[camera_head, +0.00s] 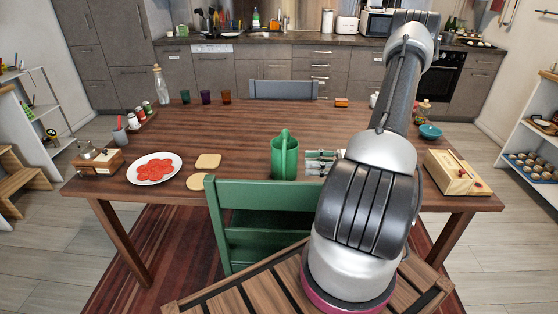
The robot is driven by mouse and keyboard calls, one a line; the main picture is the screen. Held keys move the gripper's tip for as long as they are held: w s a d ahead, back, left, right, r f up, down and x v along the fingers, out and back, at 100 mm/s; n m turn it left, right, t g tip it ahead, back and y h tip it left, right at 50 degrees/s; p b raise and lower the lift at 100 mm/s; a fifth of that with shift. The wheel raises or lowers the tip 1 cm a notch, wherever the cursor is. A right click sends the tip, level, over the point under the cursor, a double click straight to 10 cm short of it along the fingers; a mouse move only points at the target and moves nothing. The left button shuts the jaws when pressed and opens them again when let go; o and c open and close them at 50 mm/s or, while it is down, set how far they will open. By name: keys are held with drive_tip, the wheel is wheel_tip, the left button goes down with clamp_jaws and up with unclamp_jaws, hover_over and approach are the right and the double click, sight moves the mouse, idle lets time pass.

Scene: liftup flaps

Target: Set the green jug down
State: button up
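The green jug (284,160) is upright at the near edge of the wooden table (235,137), just behind the green chair's back. Its base is at the chair's top rail, and I cannot tell for sure whether it rests on the table. My gripper (308,161) is just right of the jug, pointing left at it. Its two fingers show apart, one above the other in the picture, with a small gap between their tips and the jug's side. Nothing shows between the fingers. My arm hides the rest of the gripper.
The green chair (262,194) stands at the near side. Left of the jug are bread slices (208,161) and a white plate (136,172) of red slices. A wooden box (455,174) and blue bowl (430,132) are right. The table's middle is clear.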

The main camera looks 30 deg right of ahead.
sight(284, 176)
drive_tip(key=x, duration=0.3)
drive_tip(key=s+x, duration=0.1)
drive_tip(key=x, duration=0.2)
drive_tip(key=a+x, duration=0.1)
drive_tip(key=x, duration=0.2)
drive_tip(key=shift+s+a, duration=0.25)
drive_tip(key=shift+s, duration=0.05)
drive_tip(key=shift+c, duration=0.4)
clamp_jaws()
